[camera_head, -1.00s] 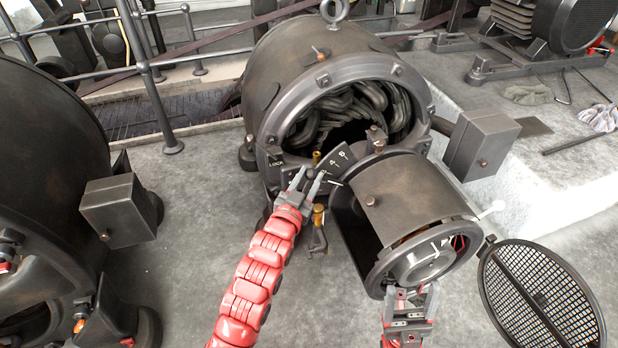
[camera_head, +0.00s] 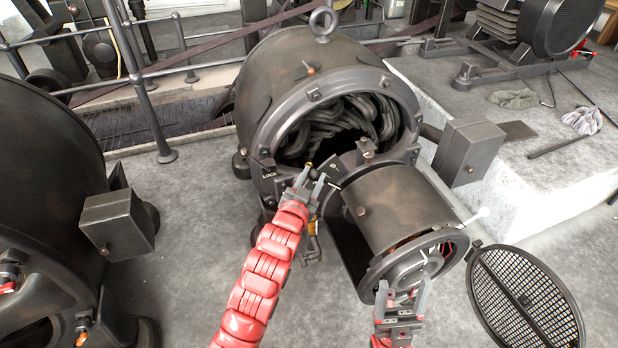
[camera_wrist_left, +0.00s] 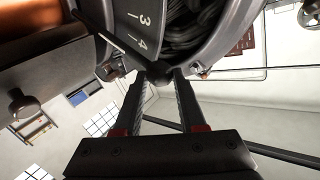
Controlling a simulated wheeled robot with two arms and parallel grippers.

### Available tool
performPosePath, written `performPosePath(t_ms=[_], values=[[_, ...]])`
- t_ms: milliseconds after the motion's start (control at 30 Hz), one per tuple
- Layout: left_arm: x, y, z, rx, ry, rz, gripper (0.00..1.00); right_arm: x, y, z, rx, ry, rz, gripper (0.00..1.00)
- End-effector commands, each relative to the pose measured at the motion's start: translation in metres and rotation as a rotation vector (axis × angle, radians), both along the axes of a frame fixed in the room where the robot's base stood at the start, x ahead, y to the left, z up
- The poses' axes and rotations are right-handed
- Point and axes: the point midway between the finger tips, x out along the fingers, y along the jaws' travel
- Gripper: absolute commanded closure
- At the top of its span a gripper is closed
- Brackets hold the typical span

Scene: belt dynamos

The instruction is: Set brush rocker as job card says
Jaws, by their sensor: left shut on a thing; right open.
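The open dynamo (camera_head: 262,85) stands in the middle, its dark coils showing inside the end ring. At its lower rim is the brush rocker's dark numbered scale plate (camera_head: 334,167). The wrist view shows the figures 3 and 4 on this plate (camera_wrist_left: 135,28). My left gripper (camera_head: 312,176) is shut on the rocker's dark rounded handle (camera_wrist_left: 161,75), beside the plate. A LOCK label (camera_head: 269,175) is left of it. My right gripper (camera_head: 403,288) is open and empty, in front of the commutator-end housing (camera_head: 400,208). No job card is readable.
An oval mesh cover (camera_head: 528,300) is at the lower right. A box (camera_head: 468,152) juts from the dynamo's right side. Another dynamo (camera_head: 45,190) fills the left edge. The floor left of my left arm is clear.

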Motion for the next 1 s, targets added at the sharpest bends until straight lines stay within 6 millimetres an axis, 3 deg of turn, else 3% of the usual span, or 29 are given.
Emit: performPosePath(t_ms=[33, 67, 233, 533, 667, 1000], values=[[0.000, 0.000, -0.002, 0.003, 0.003, 0.001, 1.00, 0.000, 0.000, -0.001, 0.000, 0.000, 0.000, 0.31], [0.000, 0.000, -0.002, 0.003, 0.003, 0.000, 0.58, 0.000, 0.000, -0.001, 0.000, 0.000, 0.000, 0.31], [0.000, 0.000, -0.002, 0.002, 0.003, 0.000, 0.30, 0.000, 0.000, -0.001, 0.000, 0.000, -0.001, 0.31], [-0.001, 0.000, -0.001, 0.001, 0.002, 0.000, 0.30, 0.000, 0.000, 0.000, 0.000, 0.001, -0.001, 0.31], [-0.010, 0.004, 0.000, 0.001, 0.002, 0.000, 0.30, 0.001, 0.000, 0.003, 0.004, 0.003, 0.000, 0.31], [-0.077, 0.028, 0.006, 0.003, 0.007, 0.001, 0.30, 0.003, 0.000, 0.021, 0.022, 0.017, 0.001, 0.31]])
